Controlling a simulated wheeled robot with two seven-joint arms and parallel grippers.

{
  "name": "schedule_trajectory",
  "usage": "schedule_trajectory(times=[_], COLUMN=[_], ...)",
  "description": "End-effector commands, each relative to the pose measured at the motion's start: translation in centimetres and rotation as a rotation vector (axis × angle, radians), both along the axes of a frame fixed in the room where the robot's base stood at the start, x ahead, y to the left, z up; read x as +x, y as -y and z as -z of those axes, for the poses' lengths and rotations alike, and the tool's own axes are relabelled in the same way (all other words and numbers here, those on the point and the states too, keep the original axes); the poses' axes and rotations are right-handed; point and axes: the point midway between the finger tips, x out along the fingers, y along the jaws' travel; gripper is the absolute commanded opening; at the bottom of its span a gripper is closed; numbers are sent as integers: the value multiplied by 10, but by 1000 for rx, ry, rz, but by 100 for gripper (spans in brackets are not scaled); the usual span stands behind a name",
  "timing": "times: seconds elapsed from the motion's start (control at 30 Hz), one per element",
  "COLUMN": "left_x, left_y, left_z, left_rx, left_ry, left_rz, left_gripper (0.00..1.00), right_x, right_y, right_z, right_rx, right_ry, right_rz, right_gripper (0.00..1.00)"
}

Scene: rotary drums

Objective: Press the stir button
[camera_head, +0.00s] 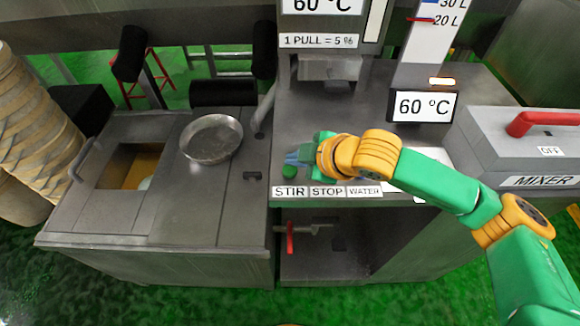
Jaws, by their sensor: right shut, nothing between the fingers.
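The green stir button (289,171) sits on the steel counter just above the STIR label (290,191). My right gripper (292,158) is shut and empty. Its fingertips are right at the far side of the green button in the picture; I cannot tell whether they touch it. My right arm comes in from the right and covers the area above the STOP label (327,191) and the WATER label (364,190), so the buttons there are hidden. My left gripper is not in view.
A metal bowl (211,138) sits on the lower steel unit at left. A display (423,106) reading 60 °C stands behind my arm. A mixer box with a red handle (540,121) is at right. A red-handled valve (290,240) is below the counter.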

Motion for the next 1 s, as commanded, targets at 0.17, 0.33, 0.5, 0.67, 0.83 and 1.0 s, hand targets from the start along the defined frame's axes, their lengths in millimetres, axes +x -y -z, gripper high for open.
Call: schedule_trajectory(times=[0.17,0.33,0.5,0.67,0.83,1.0], left_x=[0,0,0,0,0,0], left_y=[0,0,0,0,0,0], left_z=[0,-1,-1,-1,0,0], left_rx=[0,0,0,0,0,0], left_ry=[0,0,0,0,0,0], left_rz=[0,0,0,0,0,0], left_gripper=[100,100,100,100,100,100], right_x=[0,0,0,0,0,0], right_y=[0,0,0,0,0,0], right_z=[0,4,9,8,9,11], right_rx=[0,1,1,0,0,0], right_ry=[0,0,0,0,0,0], right_rz=[0,1,1,0,0,0], right_gripper=[0,0,0,0,0,0])
